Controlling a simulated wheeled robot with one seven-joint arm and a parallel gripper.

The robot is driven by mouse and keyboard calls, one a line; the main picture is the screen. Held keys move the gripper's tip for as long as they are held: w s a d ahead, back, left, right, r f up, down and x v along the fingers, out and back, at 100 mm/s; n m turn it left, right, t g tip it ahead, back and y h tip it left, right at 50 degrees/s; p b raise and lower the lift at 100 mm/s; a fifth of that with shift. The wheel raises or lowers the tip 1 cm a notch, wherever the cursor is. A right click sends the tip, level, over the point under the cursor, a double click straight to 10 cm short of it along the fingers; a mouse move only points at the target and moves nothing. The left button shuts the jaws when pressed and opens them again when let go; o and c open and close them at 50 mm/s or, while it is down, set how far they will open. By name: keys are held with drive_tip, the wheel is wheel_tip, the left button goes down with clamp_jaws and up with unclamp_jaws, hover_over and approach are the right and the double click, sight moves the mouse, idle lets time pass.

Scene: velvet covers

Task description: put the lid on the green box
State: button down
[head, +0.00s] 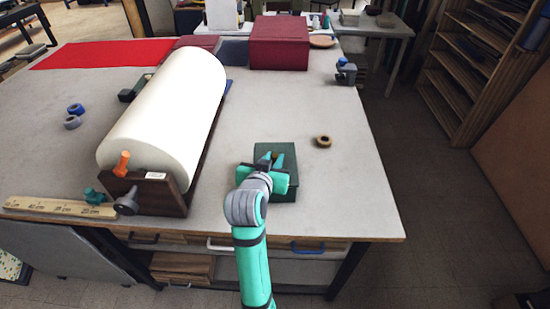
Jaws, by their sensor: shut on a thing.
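The green box (286,197) stands near the front right of the table, partly hidden by my arm and gripper. A dark green flat piece that looks like the lid (288,149) shows at its top, around the fingers. My gripper (272,159) is over the box, pointing away from me, and is shut on a small brownish part between its fingers, apparently the lid's knob. I cannot tell whether the lid rests on the box or is held just above it.
A large white roll (170,110) on a dark wooden stand lies to the left. A brown ring (323,141) lies to the right of the box. A dark red box (280,42) stands at the back. The table (345,200) is clear on the right, up to its edge.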

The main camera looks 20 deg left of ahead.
drive_tip(key=shift+s+a+f, duration=0.2)
drive_tip(key=shift+a+f, duration=0.05)
drive_tip(key=shift+a, duration=0.1)
drive_tip(key=shift+d+f, duration=0.1)
drive_tip(key=shift+f, duration=0.1)
drive_tip(key=c, duration=1.5)
unclamp_jaws()
drive_tip(key=shift+s, duration=0.1)
drive_tip(key=v, duration=1)
drive_tip(key=shift+s+d, duration=0.15)
